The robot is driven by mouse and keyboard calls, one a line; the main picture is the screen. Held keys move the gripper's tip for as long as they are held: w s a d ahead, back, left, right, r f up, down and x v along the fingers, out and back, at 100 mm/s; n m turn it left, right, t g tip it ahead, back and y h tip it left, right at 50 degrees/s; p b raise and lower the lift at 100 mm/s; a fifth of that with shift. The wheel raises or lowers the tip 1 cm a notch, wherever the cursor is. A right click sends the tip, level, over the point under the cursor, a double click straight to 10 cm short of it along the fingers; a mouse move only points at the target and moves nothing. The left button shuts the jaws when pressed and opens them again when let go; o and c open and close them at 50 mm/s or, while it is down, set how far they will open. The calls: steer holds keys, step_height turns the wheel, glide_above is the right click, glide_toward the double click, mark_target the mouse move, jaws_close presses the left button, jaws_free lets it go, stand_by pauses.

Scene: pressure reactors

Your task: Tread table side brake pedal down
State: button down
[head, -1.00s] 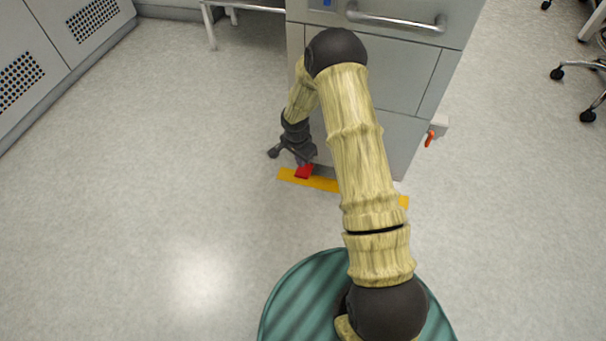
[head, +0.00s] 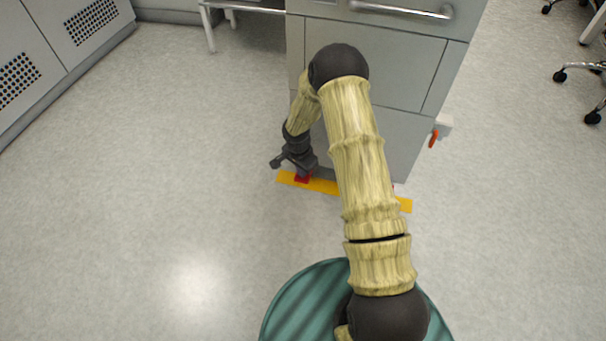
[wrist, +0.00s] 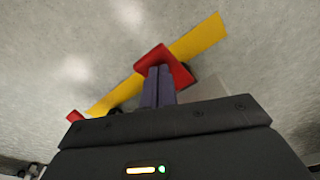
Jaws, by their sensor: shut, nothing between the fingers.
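A red brake pedal (head: 302,180) is low at the front foot of the grey table cabinet (head: 385,65), over a yellow floor strip (head: 325,187). It also shows in the wrist view (wrist: 179,72), just beyond the fingertips. My gripper (head: 303,172) points down at this pedal; its fingers (wrist: 158,72) are shut together and empty. The fingertips overlap the pedal's face in the wrist view and look to be on it, though contact is not clear. A second red piece (wrist: 74,116) shows at the strip's other end in the wrist view; my arm hides that spot in the head view.
An orange-red lever (head: 433,139) sticks out at the cabinet's right side. A metal-legged bench (head: 210,30) stands behind to the left. Chair casters (head: 592,117) are at the far right. The floor at left and front is clear.

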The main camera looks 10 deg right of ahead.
steer(key=shift+f+b, duration=0.6)
steer(key=shift+f, duration=0.9)
steer(key=shift+s+a+r+p, duration=0.3)
steer(key=shift+s+a, duration=0.15)
steer(key=shift+a, duration=0.15)
steer(key=shift+s+a+r+p, duration=0.3)
steer(key=shift+s+a, duration=0.1)
steer(key=shift+a, duration=0.2)
step_height(320, 180, up, 17)
steer(key=s+a+p, duration=0.1)
steer(key=p, duration=0.9)
steer(key=shift+a, duration=0.2)
steer(key=shift+r, duration=0.1)
